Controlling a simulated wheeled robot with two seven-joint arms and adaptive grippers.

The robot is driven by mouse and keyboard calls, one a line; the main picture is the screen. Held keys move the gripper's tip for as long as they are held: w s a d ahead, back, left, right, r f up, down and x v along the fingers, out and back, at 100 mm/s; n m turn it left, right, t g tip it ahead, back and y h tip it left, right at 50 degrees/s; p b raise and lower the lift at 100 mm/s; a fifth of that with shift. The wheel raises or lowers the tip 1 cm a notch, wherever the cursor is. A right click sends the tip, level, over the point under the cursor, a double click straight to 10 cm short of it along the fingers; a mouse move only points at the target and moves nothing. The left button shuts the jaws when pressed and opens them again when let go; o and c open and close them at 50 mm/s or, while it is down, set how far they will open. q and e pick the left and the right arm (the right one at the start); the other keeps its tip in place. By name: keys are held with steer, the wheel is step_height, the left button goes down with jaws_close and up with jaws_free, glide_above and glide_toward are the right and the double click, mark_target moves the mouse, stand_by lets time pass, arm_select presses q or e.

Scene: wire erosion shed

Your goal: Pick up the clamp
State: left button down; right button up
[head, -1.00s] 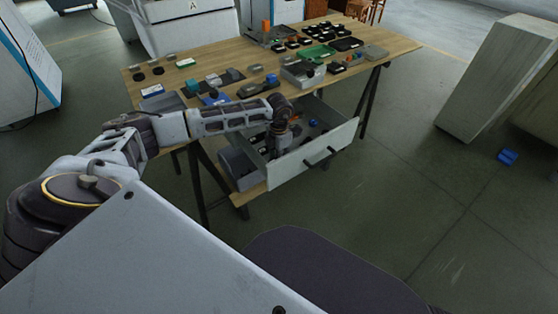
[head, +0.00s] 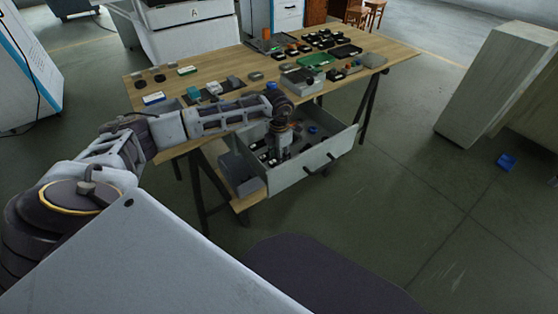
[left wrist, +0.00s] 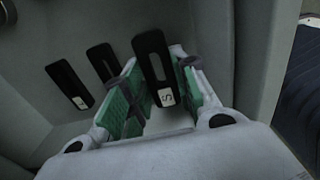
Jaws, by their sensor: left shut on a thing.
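The clamp (left wrist: 158,86), a flat black bar with a long slot and a small white label, shows between the fingers of my left gripper (left wrist: 158,92) in the left wrist view. The green finger pads are on either side of it, and the gripper is shut on it. In the head view my left gripper (head: 278,156) points down into the open drawer (head: 315,156); the clamp cannot be made out there. My right gripper is not in view.
The drawer walls (left wrist: 256,50) rise close around the gripper. Above the drawer is a wooden table (head: 225,70) with many small parts, trays and boxes on it. A grey bin (head: 240,177) stands left of the drawer. The floor at right is mostly clear.

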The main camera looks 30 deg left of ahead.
arm_select(q)
step_height(320, 180, up, 6)
steer(key=p, duration=0.1)
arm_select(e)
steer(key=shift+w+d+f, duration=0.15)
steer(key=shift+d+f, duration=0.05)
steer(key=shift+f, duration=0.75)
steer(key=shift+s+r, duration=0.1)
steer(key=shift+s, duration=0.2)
